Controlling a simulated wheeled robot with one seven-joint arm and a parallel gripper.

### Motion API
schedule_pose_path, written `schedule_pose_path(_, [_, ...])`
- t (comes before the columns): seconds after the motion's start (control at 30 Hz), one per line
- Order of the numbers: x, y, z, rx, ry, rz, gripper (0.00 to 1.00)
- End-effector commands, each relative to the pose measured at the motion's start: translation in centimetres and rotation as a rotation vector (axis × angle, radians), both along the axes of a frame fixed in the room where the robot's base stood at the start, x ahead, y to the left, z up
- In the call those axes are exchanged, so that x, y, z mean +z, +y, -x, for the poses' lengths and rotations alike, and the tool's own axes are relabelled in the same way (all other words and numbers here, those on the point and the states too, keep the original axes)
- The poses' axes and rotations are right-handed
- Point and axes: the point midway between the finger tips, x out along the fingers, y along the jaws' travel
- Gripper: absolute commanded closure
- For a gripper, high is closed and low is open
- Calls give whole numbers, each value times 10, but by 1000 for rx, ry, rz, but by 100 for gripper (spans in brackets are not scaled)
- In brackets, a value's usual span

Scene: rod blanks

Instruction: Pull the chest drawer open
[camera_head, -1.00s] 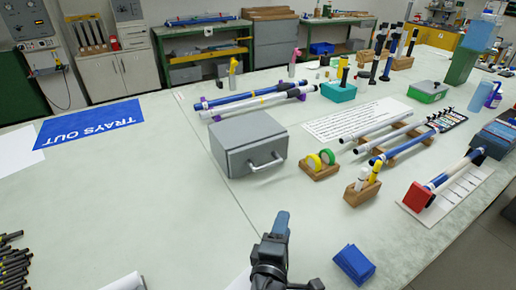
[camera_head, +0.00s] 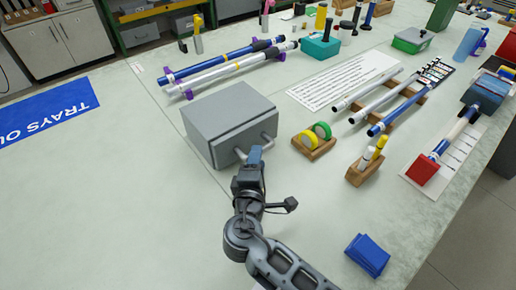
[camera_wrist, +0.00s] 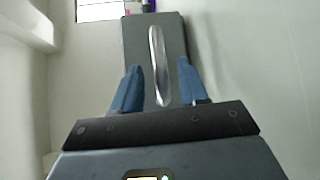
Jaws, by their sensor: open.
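The grey chest (camera_head: 215,118) stands on the pale bench left of the middle, its drawer front facing my gripper. The drawer looks shut. Its metal bar handle (camera_head: 268,142) is partly hidden by my gripper (camera_head: 256,154) in the head view. In the wrist view the handle (camera_wrist: 158,65) runs lengthwise between the two blue fingers of my gripper (camera_wrist: 158,88), which are spread apart with a gap on each side of it. I cannot tell how deep the handle sits between the fingertips.
A wooden holder with green and yellow tape rolls (camera_head: 314,140) stands just right of the chest. Blue and silver rods (camera_head: 225,65) lie on purple supports behind it. Blue cloths (camera_head: 367,255) lie at front right.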

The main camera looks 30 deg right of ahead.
Motion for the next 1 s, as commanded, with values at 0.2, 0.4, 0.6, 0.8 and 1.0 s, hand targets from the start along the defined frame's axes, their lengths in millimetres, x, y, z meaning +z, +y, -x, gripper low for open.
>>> schedule_pose_path(0.2, [-3,-15,-23,0,0,-1,57])
schedule_pose_path(0.4, [-5,-20,-29,1,1,-1,57])
schedule_pose_path(0.6, [-5,-20,-29,1,0,-2,57])
schedule_pose_path(0.8, [-5,-20,-29,1,0,-2,76])
schedule_pose_path(1.0, [-5,-20,-29,1,1,-1,95])
